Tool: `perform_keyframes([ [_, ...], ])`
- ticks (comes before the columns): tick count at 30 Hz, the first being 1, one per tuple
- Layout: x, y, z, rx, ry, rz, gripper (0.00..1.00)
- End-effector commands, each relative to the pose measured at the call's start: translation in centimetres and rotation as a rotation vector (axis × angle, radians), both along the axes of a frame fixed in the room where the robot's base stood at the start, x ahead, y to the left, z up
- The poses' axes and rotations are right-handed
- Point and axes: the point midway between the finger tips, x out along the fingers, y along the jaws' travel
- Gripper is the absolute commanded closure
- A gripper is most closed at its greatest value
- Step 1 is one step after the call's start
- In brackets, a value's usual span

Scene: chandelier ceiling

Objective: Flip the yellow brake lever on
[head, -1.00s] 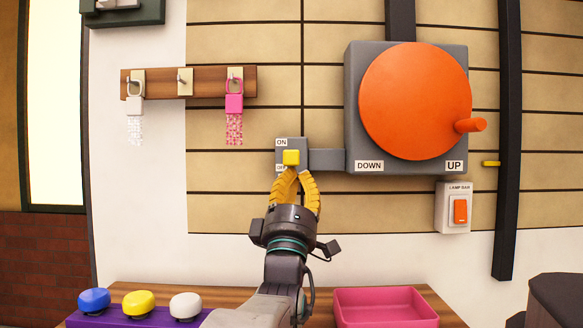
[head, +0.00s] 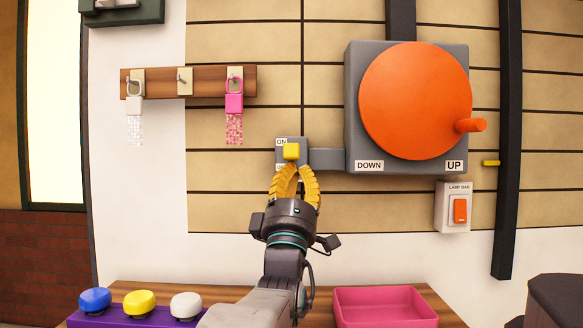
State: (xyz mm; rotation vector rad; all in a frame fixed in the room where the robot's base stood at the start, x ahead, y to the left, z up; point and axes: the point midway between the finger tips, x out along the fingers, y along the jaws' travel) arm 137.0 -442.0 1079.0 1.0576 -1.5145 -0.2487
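The yellow brake lever (head: 291,151) is a small yellow block on a grey plate (head: 301,160) on the wall. It now sits high on the plate, partly over the ON label (head: 281,142); the lower label is mostly hidden. My gripper (head: 292,168) points up from below, its yellow curved fingers right under the lever. The fingertips are close together at the lever's lower edge and appear to touch it. A gap shows between the fingers lower down. I cannot tell if the tips grip anything.
A large orange crank wheel (head: 415,100) on a grey box marked DOWN and UP is at right, joined to the plate by a grey bar. A lamp switch (head: 460,210) is below. A hook rack (head: 205,82) hangs at left. Coloured buttons (head: 139,304) and a pink tray (head: 385,306) are below.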

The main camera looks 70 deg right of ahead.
Motion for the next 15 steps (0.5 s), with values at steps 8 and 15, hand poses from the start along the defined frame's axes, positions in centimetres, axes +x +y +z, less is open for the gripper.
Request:
perform_keyframes([
  [8,0.0,0.02,0.39,-0.001,0.0,0.0,1.0],
  [15,0.0,0.03,0.65,-0.002,0.0,0.0,1.0],
])
